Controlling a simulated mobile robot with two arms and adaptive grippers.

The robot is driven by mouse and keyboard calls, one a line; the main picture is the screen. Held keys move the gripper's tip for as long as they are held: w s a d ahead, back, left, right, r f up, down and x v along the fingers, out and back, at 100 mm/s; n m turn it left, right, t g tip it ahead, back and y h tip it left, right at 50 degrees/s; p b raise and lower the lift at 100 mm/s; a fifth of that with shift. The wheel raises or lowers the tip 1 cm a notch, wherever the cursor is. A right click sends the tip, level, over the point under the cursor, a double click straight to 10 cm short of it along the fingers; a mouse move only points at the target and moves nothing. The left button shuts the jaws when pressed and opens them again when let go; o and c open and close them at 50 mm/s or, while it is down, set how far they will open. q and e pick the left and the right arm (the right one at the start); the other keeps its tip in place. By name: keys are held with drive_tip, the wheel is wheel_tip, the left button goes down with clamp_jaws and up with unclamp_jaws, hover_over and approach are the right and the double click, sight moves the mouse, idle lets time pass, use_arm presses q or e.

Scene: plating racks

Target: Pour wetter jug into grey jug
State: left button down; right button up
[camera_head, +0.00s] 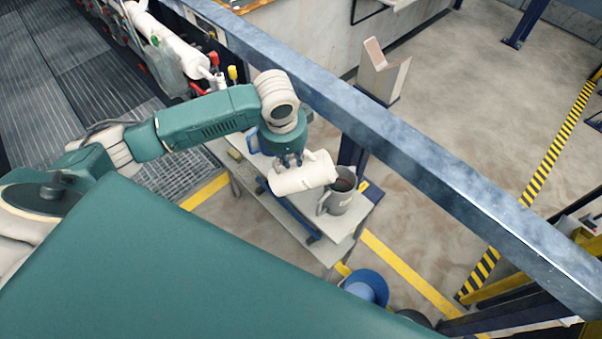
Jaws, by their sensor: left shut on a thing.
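My left gripper (291,160) is shut on a white jug, the wetter jug (303,177). The jug is tilted nearly on its side, with its mouth end to the right. That end is at the upper left rim of the grey jug (340,194); I cannot tell whether they touch. The grey jug stands upright near the right end of a small grey table (323,247), with its handle on the left and dark contents in its mouth. No stream of liquid can be made out. My right gripper is not in view.
A blue item (252,143) lies at the table's back left. A blue round container (367,286) stands on the floor in front. Open floor lies beyond the beam.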

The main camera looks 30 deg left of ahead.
sight(305, 152)
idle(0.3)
use_arm(q)
drive_tip(key=shift+w+d+r+g+y, duration=0.25)
drive_tip(key=shift+d+r+y, duration=0.15)
drive_tip(key=shift+r, duration=0.1)
drive_tip(key=shift+w+d+r+g+y, duration=0.15)
drive_tip(key=shift+d+r+g+y, duration=0.1)
drive_tip(key=shift+d+r+y, duration=0.15)
idle(0.9)
drive_tip(key=shift+w+d+r+g+y, duration=0.3)
drive_tip(key=shift+w+d+r+y, duration=0.15)
drive_tip(key=shift+d+r, duration=0.25)
drive_tip(key=shift+d+r+y, duration=0.1)
drive_tip(key=shift+y, duration=0.25)
idle(0.7)
